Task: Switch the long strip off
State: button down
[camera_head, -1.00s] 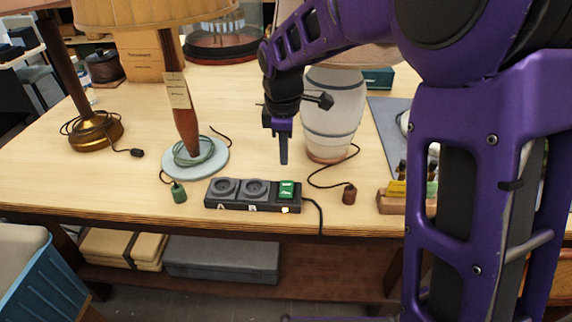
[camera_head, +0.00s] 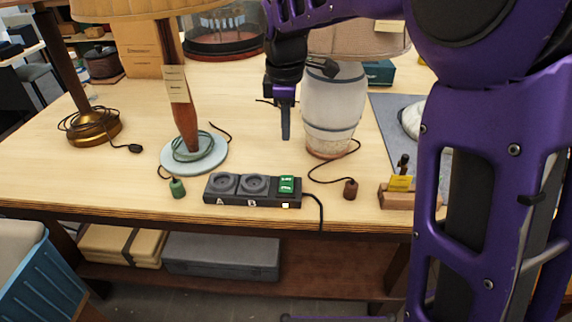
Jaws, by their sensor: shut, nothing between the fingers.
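The long power strip (camera_head: 237,199) lies on the workbench near its front edge. It has two dark sockets, marked A and B, both empty. A green switch (camera_head: 287,185) sits at its right end, with a small bright light (camera_head: 285,205) on the front face below it. A dark cord leaves the strip's right end and hangs over the bench edge. My gripper (camera_head: 286,137) points down with its fingers together. It is above and behind the switch, apart from it, with nothing held.
A wooden lamp with a pale round base (camera_head: 215,158) stands left; its green plug (camera_head: 177,188) lies beside the strip. A white ceramic lamp (camera_head: 336,112) stands close right of my gripper, its brown plug (camera_head: 350,189) in front. A wooden block (camera_head: 396,199) is further right.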

aim_at(287, 179)
jog(key=shift+w, duration=0.15)
jog(key=f, duration=0.4)
jog(key=w+f+b, duration=0.1)
jog(key=f, duration=0.3)
jog(key=f+b, duration=0.1)
jog(key=f, duration=0.4)
jog(key=shift+w, duration=0.25)
jog(key=shift+f, duration=0.45)
